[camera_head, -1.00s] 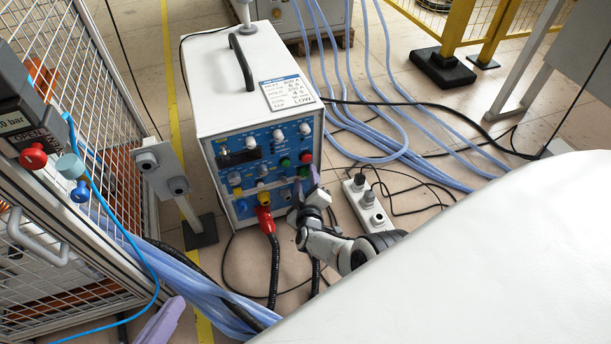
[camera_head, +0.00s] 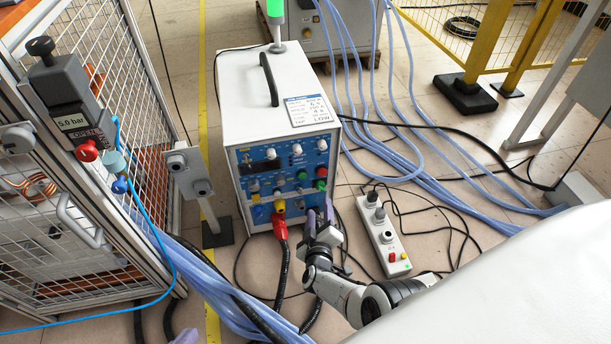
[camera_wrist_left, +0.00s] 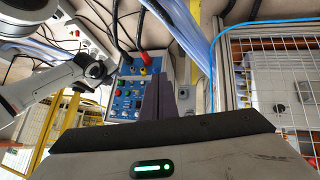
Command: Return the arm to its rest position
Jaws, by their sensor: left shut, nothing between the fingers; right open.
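My left gripper (camera_head: 186,337) shows only as a small purple tip at the bottom edge of the head view. In the left wrist view its dark purple fingers (camera_wrist_left: 164,98) are shut together with nothing between them. My right gripper (camera_head: 320,219) is open, with purple fingers up close to the lower right of the heater's blue front panel; whether it touches the panel I cannot tell. The white induction heater (camera_head: 241,95) stands upright on the floor. A red plug (camera_head: 280,228) with a black cable sits in its panel.
A mesh cage (camera_head: 142,120) with a pressure regulator (camera_head: 70,110) reading 5.0 bar stands at the left. A post with a grey bracket (camera_head: 189,172) is beside the heater. Blue hoses (camera_head: 225,292) cross the floor. A power strip (camera_head: 385,236) lies to the right. A green lamp (camera_head: 275,8) is lit.

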